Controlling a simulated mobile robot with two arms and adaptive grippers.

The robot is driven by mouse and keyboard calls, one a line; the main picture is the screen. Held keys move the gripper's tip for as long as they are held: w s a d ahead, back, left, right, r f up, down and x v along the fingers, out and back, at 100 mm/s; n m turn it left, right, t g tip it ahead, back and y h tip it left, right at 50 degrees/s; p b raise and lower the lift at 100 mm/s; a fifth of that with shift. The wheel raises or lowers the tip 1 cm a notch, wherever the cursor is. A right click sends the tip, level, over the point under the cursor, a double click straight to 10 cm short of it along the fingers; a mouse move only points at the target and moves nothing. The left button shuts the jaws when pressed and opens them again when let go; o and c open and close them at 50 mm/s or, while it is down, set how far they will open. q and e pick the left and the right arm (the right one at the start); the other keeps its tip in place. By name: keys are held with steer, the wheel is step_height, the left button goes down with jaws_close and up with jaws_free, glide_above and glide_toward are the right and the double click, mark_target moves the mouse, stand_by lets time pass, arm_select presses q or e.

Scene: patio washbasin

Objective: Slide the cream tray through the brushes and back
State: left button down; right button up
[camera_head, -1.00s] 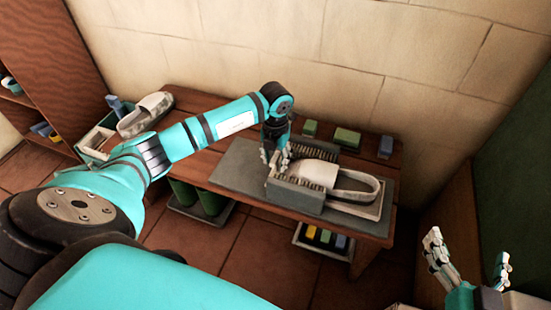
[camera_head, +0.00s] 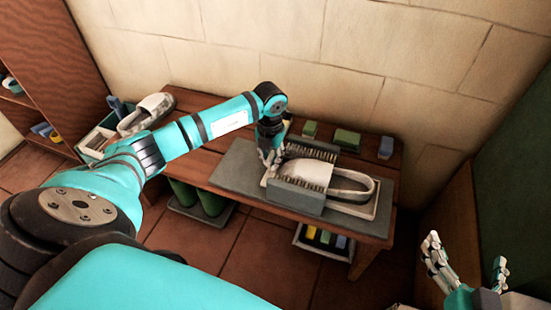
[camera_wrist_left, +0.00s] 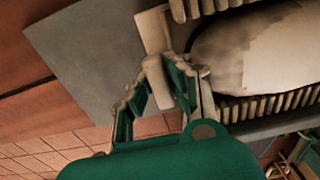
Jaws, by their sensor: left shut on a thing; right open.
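The cream tray (camera_head: 358,211) lies on a grey mat (camera_head: 233,170) on the wooden bench, with a pale, dirty-looking shoe (camera_head: 315,174) on it. The tray and shoe sit between two rows of bristle brushes (camera_head: 296,197), with their right end sticking out. My left gripper (camera_head: 270,161) is at the tray's left end. In the left wrist view my left gripper (camera_wrist_left: 165,82) is shut on a cream upright post (camera_wrist_left: 156,80) at the tray's end. My right gripper (camera_head: 466,268) is open and empty at the lower right, away from the bench.
Green and blue blocks (camera_head: 347,139) stand along the bench's back edge. Another shoe (camera_head: 146,113) and a bin are at the bench's left end. Green boots (camera_head: 213,203) and a crate of coloured blocks (camera_head: 323,240) are below. A wall is close behind.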

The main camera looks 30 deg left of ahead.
arm_select(q)
steer(key=a, duration=0.2)
steer(key=s+a, duration=0.1)
steer(key=a, duration=0.4)
steer(key=shift+s+a+r+p, duration=0.1)
steer(key=shift+s+a+p, duration=0.2)
steer(key=shift+s+p, duration=0.1)
steer(key=a, duration=0.2)
steer(key=s+a, duration=0.1)
steer(key=a, duration=0.2)
steer(key=shift+s+a, duration=0.15)
steer(key=shift+a, duration=0.05)
steer(key=shift+s+a, duration=0.15)
steer(key=shift+a, duration=0.65)
arm_select(e)
steer(key=shift+s+d+f+g+h, duration=0.15)
steer(key=shift+s+f+g, duration=0.15)
steer(key=shift+f, duration=0.25)
steer(key=shift+s+d+f+g+h, duration=0.1)
steer(key=shift+s+f+g, duration=0.05)
steer(key=shift+f+g, duration=0.35)
steer(key=shift+s+d+f+g+h, duration=0.15)
steer(key=shift+s+f+g, duration=0.15)
steer(key=shift+f, duration=0.25)
arm_select(q)
steer(key=shift+a, duration=0.1)
